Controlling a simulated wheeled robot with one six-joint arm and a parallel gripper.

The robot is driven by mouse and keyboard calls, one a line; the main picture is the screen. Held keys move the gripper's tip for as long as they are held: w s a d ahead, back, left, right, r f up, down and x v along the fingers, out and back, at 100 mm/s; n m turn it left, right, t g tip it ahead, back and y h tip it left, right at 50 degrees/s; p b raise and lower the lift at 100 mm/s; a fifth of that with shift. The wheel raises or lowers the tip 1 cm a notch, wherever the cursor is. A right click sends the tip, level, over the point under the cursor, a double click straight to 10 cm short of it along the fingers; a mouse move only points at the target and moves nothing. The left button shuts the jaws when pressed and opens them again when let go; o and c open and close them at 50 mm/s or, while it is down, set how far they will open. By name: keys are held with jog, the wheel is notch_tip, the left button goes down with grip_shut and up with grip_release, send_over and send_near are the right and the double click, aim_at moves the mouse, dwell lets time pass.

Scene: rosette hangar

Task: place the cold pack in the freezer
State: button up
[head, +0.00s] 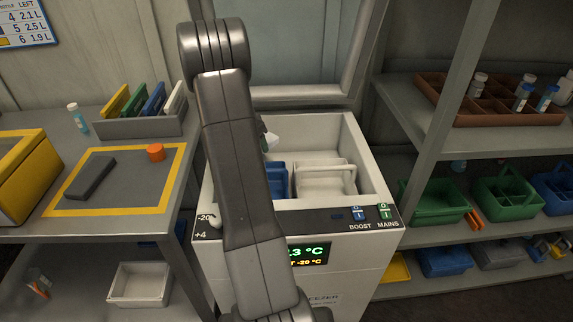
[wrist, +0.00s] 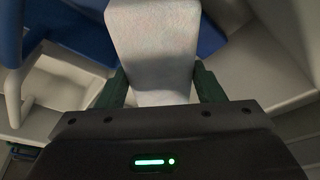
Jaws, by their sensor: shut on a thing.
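The cold pack (wrist: 152,40) is a pale, speckled block held between the dark green fingers of my gripper (wrist: 160,86) in the wrist view. A small pale piece (head: 272,142) beside my arm in the head view looks like part of what I hold. The freezer (head: 360,248) is a white chest with its lid raised, and my arm hides part of it. My gripper is over or inside the open chest; its height above the bottom is unclear. A blue basket (head: 280,180) and a white basket (head: 325,183) sit inside. Blue surfaces show behind the pack in the wrist view.
The freezer front has BOOST (head: 358,214) and MAINS (head: 384,212) switches and a lit display (head: 312,253). A workbench (head: 110,224) with a dark block (head: 91,177) and an orange cap (head: 155,153) stands left. A shelf with bins (head: 507,190) stands right.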

jog(key=shift+f+b, duration=0.35)
jog(key=shift+f, duration=0.5)
jog(key=w+d+p, duration=0.1)
jog(key=w+d, duration=0.3)
jog(key=d, duration=0.5)
jog(key=w+d+p, duration=0.1)
jog(key=w+d, duration=0.2)
jog(key=d, duration=0.5)
notch_tip(320, 180, down, 8)
jog(key=shift+a+r, duration=0.1)
jog(key=shift+a, duration=0.05)
jog(key=shift+f, duration=2.1)
jog(key=shift+f+b, duration=0.15)
jog(key=shift+b, duration=0.25)
jog(key=o, duration=1.3)
jog(key=shift+c, duration=0.2)
